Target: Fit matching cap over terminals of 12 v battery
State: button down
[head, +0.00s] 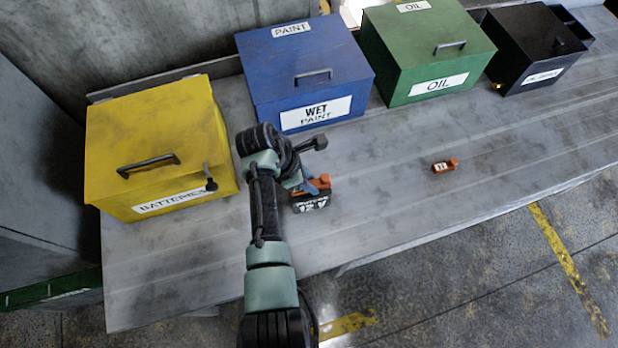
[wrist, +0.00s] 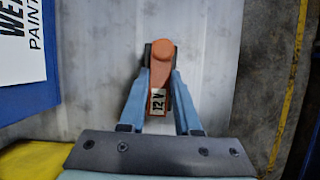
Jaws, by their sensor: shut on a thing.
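My gripper (wrist: 160,78) is shut on an orange cap (wrist: 162,74) marked "12 V", one blue finger on each side of it. In the head view the held cap (head: 321,182) is at the top of a dark battery (head: 311,204) with a white label that reads 12 V. The battery stands on the bench near its front edge. In the wrist view the cap hides most of the battery, with dark edges showing beside it. I cannot tell whether the cap is fully seated or just above the terminals. A second orange cap (head: 445,166) lies on the bench to the right, its marking unclear.
Along the back of the bench (head: 400,225) stand a yellow batteries box (head: 155,130), a blue wet paint box (head: 300,65), a green oil box (head: 425,45) and a black box (head: 535,50). The bench right of the battery is mostly clear.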

jog(key=shift+f, duration=0.55)
dwell(1.2)
jog(key=shift+c, duration=0.3)
grip_release()
dwell(0.3)
jog(key=shift+r+p, duration=3.6)
jog(key=shift+p, duration=0.05)
jog(key=shift+f, duration=0.1)
